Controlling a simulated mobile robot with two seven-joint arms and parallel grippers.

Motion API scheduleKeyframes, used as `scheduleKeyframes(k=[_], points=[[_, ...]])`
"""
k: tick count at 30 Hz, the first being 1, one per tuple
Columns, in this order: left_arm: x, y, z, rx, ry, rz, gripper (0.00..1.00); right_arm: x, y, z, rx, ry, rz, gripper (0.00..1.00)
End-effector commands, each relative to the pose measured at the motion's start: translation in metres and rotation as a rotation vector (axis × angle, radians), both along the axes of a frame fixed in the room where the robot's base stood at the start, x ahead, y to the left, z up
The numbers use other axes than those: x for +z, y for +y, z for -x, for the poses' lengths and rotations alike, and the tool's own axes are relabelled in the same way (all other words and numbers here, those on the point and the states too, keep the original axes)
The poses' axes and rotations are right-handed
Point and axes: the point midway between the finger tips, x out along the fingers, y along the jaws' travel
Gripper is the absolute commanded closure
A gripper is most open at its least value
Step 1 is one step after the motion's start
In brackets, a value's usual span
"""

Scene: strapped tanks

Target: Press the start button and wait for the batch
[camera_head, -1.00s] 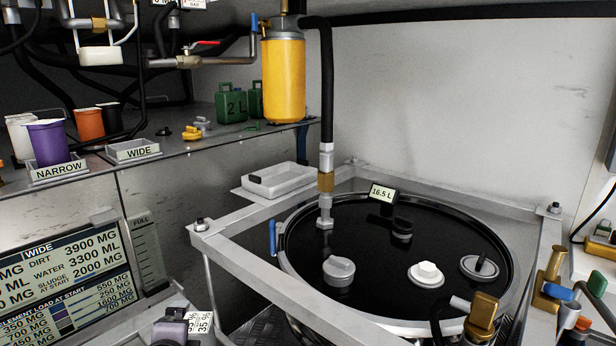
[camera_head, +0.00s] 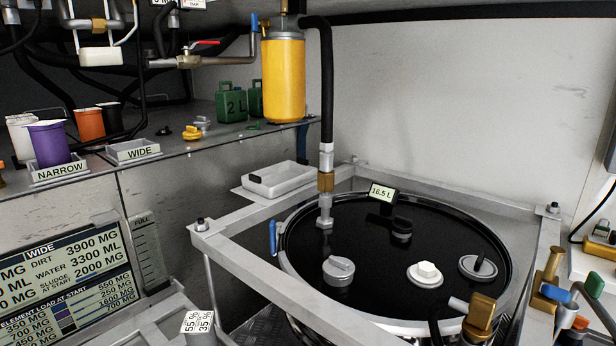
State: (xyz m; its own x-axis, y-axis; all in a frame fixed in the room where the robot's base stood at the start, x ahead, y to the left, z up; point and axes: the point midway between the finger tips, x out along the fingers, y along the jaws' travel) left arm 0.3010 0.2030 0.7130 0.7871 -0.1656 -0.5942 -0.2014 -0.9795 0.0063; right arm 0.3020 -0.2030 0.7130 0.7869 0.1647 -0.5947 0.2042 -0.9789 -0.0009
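No start button can be made out for certain. A screen (camera_head: 60,290) at the lower left reads WIDE, dirt 3900 mg, water 3300 ml and sludge 2000 mg, with element loads below. A black-topped round tank (camera_head: 370,260) stands inside a grey frame (camera_head: 270,285). Its small display (camera_head: 382,194) reads 16.5 L. A grey piece with a white percentage label (camera_head: 197,322) stands at the bottom edge, partly cut off. Neither of my grippers shows in this view.
A white tray (camera_head: 280,180) sits behind the frame. Brass valves (camera_head: 481,315) crowd the lower right.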

Motion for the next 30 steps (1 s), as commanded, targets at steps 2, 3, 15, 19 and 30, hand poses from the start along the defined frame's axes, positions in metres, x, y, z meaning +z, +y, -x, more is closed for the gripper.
scheduleKeyframes(k=[2,3,15,19,30], points=[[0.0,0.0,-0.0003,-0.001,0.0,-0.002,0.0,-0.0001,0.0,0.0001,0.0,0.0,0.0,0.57],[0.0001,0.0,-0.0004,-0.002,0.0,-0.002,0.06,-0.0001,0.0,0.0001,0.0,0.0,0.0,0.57],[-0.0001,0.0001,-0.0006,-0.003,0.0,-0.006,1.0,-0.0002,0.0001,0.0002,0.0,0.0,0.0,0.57],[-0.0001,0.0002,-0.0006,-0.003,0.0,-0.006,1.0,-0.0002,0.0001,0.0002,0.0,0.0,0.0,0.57],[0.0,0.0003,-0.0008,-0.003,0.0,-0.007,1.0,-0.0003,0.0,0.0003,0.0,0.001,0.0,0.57]])
